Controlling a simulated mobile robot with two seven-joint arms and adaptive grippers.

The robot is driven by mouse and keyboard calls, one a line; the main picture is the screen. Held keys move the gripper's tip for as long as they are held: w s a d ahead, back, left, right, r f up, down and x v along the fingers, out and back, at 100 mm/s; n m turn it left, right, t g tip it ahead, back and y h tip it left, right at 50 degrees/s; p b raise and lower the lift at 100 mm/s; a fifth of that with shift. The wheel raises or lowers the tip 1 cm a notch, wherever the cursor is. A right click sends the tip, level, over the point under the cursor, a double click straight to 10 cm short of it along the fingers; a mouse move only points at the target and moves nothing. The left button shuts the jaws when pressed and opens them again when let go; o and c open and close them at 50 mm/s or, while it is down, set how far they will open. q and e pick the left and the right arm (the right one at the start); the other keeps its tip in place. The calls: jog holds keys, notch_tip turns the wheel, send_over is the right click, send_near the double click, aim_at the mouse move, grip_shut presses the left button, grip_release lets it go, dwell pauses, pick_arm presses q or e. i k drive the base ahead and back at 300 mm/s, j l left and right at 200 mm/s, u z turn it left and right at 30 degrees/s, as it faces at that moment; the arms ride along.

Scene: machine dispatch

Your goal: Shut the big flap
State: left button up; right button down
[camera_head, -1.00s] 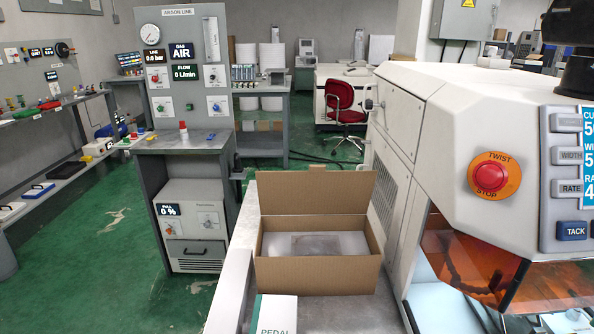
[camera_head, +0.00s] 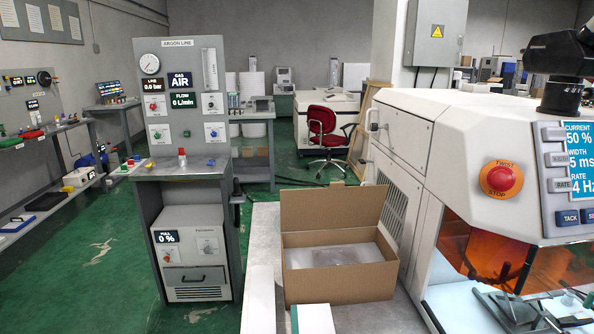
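An open cardboard box (camera_head: 340,285) stands on the grey bench in front of me, left of the white machine. Its tall back flap (camera_head: 333,207) stands up from the rear edge, leaning back a little. I see no other flap raised on the box. Inside lies a whitish, partly clear sheet or packing (camera_head: 330,254); what is under it is hidden. The white machine also has an orange see-through front panel (camera_head: 490,256); whether it opens I cannot tell. Neither of my grippers is in view.
The machine's white body (camera_head: 455,130), with a red stop button (camera_head: 501,180), rises close to the box's right. A white packet or booklet (camera_head: 312,319) lies before the box. The gas panel (camera_head: 186,95) stands to the left. Green floor is free farther left.

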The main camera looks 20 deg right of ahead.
aim_at(337, 206)
jog(key=k+j+u, duration=0.1)
jog(key=j+u, duration=0.2)
jog(key=j, duration=0.3)
jog(key=j+u, duration=0.35)
jog(key=j, duration=0.25)
